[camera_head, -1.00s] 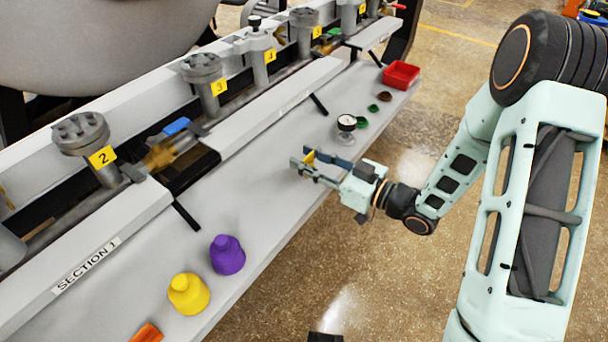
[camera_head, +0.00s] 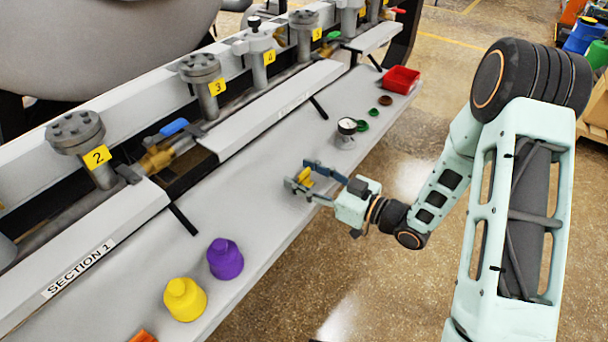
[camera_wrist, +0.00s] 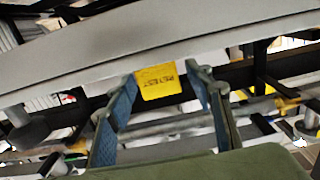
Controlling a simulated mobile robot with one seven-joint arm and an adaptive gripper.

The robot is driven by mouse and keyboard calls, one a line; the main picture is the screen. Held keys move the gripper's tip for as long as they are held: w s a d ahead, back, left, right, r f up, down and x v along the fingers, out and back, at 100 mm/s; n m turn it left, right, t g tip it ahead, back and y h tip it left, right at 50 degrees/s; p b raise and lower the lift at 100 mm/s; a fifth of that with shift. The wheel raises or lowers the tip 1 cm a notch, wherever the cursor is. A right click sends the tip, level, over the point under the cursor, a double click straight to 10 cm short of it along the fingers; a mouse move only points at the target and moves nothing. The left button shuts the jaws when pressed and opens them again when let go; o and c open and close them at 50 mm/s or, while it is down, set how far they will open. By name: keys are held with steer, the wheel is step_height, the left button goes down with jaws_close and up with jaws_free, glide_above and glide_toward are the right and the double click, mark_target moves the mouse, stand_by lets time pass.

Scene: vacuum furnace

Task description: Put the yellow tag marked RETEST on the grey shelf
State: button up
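The yellow tag (camera_head: 304,174) is between the two fingertips of my gripper (camera_head: 301,176), above the grey shelf (camera_head: 262,205). In the wrist view the tag (camera_wrist: 158,82) shows the word RETEST upside down, spanning the gap between the fingertips (camera_wrist: 162,78). My gripper is shut on the tag, with the fingers held apart by its width. The grey shelf is the long flat ledge in front of the furnace piping. How high the tag is above it cannot be told exactly.
On the shelf stand a yellow bell-shaped piece (camera_head: 185,300), a purple one (camera_head: 225,259), a gauge (camera_head: 347,127), small green and brown round pieces (camera_head: 385,100) and a red bin (camera_head: 401,79). Valves with yellow number plates (camera_head: 97,157) line the back. The shelf between purple piece and gauge is clear.

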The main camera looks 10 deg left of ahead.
steer(key=shift+r, duration=0.1)
steer(key=shift+d+r+p, duration=0.1)
steer(key=shift+r+p, duration=0.1)
steer(key=shift+p, duration=0.1)
steer(key=p+v, duration=0.1)
steer(key=v, duration=1.1)
steer(key=shift+p, duration=0.35)
steer(key=shift+w+f, duration=0.1)
steer(key=shift+f, duration=0.05)
